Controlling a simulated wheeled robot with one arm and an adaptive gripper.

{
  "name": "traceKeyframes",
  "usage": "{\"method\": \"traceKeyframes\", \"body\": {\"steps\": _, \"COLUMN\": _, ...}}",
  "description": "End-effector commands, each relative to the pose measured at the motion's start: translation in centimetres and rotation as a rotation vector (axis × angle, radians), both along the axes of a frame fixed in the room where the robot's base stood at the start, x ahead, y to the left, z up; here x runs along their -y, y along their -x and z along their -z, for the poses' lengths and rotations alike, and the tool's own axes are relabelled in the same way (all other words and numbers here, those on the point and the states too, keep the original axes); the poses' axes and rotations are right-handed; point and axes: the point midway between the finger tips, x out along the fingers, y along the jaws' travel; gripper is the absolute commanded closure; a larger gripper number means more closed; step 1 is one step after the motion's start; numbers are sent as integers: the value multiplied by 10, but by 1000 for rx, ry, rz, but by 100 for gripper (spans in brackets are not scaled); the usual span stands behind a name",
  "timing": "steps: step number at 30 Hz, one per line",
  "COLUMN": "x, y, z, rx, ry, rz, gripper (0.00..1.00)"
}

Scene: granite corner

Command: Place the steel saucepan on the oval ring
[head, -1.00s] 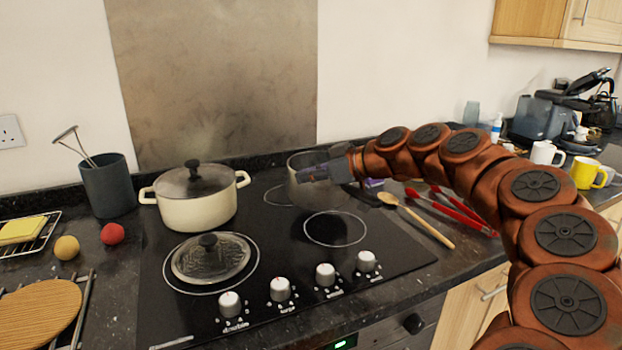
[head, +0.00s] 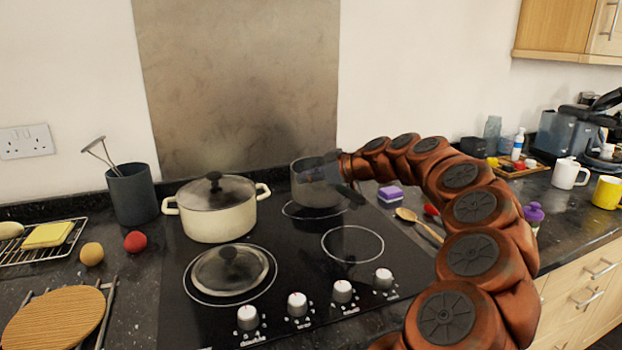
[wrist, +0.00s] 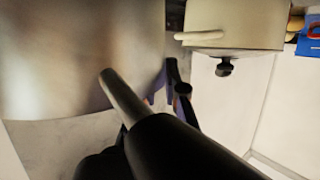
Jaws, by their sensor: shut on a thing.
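The steel saucepan (head: 313,190) is at the back right of the black hob, over the rear ring (head: 285,212), which looks oval from here. Part of that ring is hidden by the pan. I cannot tell whether the pan's base touches the glass. In the wrist view the pan wall (wrist: 70,60) fills the left, with a steel stem and black handle (wrist: 170,145) running toward the lower right.
A lidded cream pot (head: 217,215) stands left of the saucepan. A glass lid (head: 230,270) lies on the front left ring. The front right ring (head: 352,259) is bare. A purple sponge (head: 391,194) and a wooden spoon (head: 406,214) lie right of the hob.

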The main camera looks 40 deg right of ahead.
Motion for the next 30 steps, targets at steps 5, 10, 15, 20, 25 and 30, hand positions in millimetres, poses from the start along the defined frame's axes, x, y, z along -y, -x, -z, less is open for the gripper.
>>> {"method": "traceKeyframes", "body": {"steps": 5, "x": 1, "y": -3, "z": -2, "rx": 4, "ry": 2, "rz": 2, "gripper": 100}}
{"method": "traceKeyframes", "body": {"steps": 10, "x": 1, "y": -7, "z": 3, "rx": 3, "ry": 1, "rz": 0, "gripper": 100}}
{"method": "traceKeyframes", "body": {"steps": 15, "x": 1, "y": -7, "z": 20, "rx": 3, "ry": 2, "rz": 1, "gripper": 100}}
{"method": "traceKeyframes", "body": {"steps": 20, "x": 1, "y": -7, "z": 32, "rx": 3, "ry": 2, "rz": 0, "gripper": 100}}
{"method": "traceKeyframes", "body": {"steps": 25, "x": 1, "y": -7, "z": 33, "rx": 5, "ry": 3, "rz": 1, "gripper": 100}}
{"method": "traceKeyframes", "body": {"steps": 30, "x": 1, "y": -7, "z": 34, "rx": 4, "ry": 3, "rz": 0, "gripper": 100}}
